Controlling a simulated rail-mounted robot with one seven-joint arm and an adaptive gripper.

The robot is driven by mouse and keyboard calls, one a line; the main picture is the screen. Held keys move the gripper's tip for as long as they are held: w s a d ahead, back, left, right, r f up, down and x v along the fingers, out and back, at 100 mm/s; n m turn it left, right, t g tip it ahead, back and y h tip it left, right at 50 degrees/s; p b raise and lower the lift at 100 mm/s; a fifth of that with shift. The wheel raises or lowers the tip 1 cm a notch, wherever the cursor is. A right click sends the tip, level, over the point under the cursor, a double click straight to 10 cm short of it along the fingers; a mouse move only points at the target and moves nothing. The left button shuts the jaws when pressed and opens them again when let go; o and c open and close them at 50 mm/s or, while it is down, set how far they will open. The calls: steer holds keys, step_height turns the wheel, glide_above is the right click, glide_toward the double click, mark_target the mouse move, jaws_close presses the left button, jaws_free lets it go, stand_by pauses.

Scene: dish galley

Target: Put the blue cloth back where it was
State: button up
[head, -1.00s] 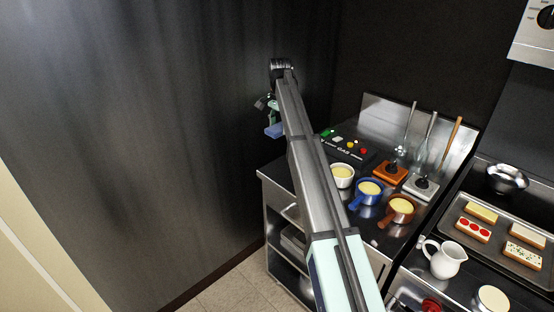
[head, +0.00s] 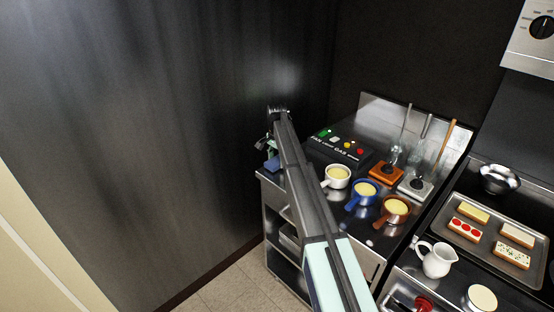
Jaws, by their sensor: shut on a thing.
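The blue cloth (head: 272,164) shows as a small blue patch at the left end of the steel counter, partly hidden behind my arm. My gripper (head: 268,150) is shut on it and holds it from above, near the counter's back left corner. I cannot tell whether the cloth touches the counter top. Most of my gripper and the rest of the cloth are hidden by my arm and too small to see clearly.
Just right of my arm are a black control panel (head: 341,148), a white cup (head: 337,176), a blue pan (head: 365,192) and a brown pan (head: 396,210). An orange block (head: 386,172) and upright utensils stand behind. A dark wall (head: 150,130) closes the left side.

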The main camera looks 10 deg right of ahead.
mark_target(277, 160)
steer(key=shift+f, duration=0.25)
steer(key=shift+f, duration=0.2)
steer(key=o, duration=1.1)
steer(key=shift+r, duration=0.15)
step_height(277, 160, up, 12)
steer(key=b, duration=0.3)
